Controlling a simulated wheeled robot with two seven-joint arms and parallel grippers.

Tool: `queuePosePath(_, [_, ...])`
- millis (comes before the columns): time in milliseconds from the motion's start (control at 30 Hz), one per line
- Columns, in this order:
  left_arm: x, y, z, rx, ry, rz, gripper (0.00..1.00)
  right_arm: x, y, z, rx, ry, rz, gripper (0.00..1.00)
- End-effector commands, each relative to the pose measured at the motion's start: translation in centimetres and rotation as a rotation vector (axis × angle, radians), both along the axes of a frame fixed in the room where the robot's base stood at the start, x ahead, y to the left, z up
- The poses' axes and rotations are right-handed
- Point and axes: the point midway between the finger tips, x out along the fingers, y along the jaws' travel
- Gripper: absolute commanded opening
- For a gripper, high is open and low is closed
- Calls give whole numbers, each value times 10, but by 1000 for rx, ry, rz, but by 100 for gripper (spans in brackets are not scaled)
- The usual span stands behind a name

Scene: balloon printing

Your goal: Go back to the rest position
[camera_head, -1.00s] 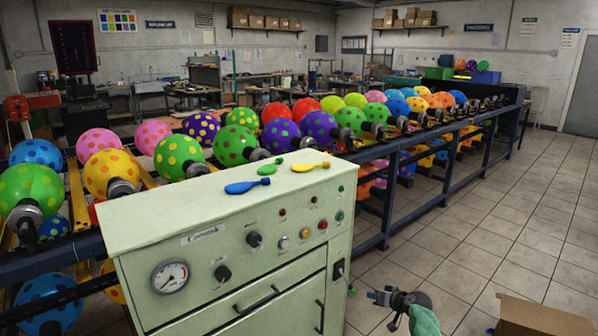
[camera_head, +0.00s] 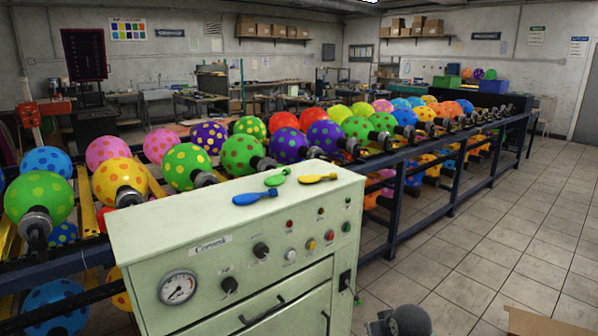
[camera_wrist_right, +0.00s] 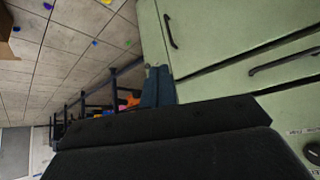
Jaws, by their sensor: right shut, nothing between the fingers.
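My right gripper (camera_wrist_right: 158,70) shows in the right wrist view with its two fingers together and nothing between them. It is in front of the pale green control cabinet (camera_head: 215,205), close to the cabinet's side edge. In the head view, only a dark rounded part of my right arm shows at the bottom edge, right of the cabinet; the fingers cannot be made out there. My left gripper is in neither view.
A blue balloon (camera_head: 255,197), a green one (camera_head: 277,178) and a yellow one (camera_head: 317,179) lie uninflated on the cabinet top. A rack (camera_head: 440,192) of inflated dotted balloons runs behind. An open cardboard box (camera_head: 540,322) is at lower right.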

Motion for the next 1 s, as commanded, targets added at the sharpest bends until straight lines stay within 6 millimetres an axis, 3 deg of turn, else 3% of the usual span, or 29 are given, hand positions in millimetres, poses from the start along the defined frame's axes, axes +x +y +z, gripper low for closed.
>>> queuePosePath(33, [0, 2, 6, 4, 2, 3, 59, -26, 7, 0, -15, 13, -1, 0])
queuePosePath(200, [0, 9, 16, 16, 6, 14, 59, -97, 22, -4, -57, 48, -1, 0])
queuePosePath(567, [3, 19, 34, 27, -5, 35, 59, -229, 53, -22, -53, 139, 29, 0])
queuePosePath(800, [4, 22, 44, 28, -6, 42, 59, -313, 69, -60, -25, 282, 52, 0])
queuePosePath(1000, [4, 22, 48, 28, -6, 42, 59, -368, 73, -85, -15, 386, 53, 0])
